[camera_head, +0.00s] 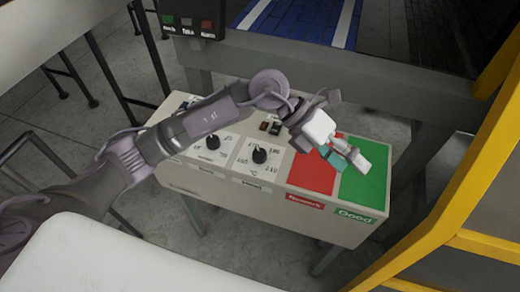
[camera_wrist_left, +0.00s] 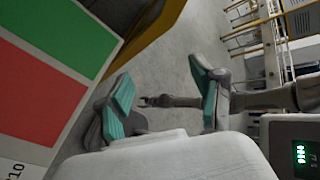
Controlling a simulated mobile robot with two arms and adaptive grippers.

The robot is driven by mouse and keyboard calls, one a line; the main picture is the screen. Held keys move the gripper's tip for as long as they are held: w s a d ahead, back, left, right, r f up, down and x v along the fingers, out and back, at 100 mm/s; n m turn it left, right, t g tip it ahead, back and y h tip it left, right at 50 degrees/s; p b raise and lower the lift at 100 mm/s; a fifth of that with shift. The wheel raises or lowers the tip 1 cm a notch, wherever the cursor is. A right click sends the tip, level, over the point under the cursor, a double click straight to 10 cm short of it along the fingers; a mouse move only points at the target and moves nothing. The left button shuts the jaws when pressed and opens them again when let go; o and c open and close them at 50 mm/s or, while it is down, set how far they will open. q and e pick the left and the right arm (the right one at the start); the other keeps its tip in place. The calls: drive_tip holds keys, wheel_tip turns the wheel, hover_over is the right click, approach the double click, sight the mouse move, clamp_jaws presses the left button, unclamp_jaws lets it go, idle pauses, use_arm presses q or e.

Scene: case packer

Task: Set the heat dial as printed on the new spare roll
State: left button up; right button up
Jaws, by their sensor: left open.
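The heat dial (camera_head: 260,155) is a black knob on a white plate marked °C, on the front box. Numbers stand around it, but its exact setting is too small to tell. My left gripper (camera_head: 343,157) is open and empty, above the red and green panels to the right of the dial. Its teal finger pads stand apart in the left wrist view (camera_wrist_left: 163,98). A dark arm, seemingly my right, shows small there with its gripper end (camera_wrist_left: 152,101); its jaws are unclear. I see no spare roll in either view.
A second black dial (camera_head: 213,142) sits left of the heat dial, partly behind my left arm. The box carries a red Rework panel (camera_head: 312,176) and a green Good panel (camera_head: 365,183). Small switches (camera_head: 270,127) sit behind the heat dial. A yellow frame (camera_head: 470,170) stands at right.

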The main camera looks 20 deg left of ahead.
use_arm(q)
drive_tip(key=w+a+f+t+y, duration=0.1)
drive_tip(key=w+a+f+y, duration=0.15)
drive_tip(key=a+y, duration=0.2)
drive_tip(key=w+a+f+t+y, duration=0.1)
drive_tip(key=w+a+y, duration=0.2)
drive_tip(key=a, duration=0.3)
drive_tip(key=n+y, duration=0.2)
drive_tip(key=y, duration=0.2)
approach(260, 153)
drive_tip(key=shift+m, duration=0.3)
wheel_tip(260, 153, down, 9)
drive_tip(key=p, duration=0.4)
drive_tip(key=shift+s+a, duration=0.15)
drive_tip(key=c, duration=1.2)
drive_tip(key=shift+o, duration=0.2)
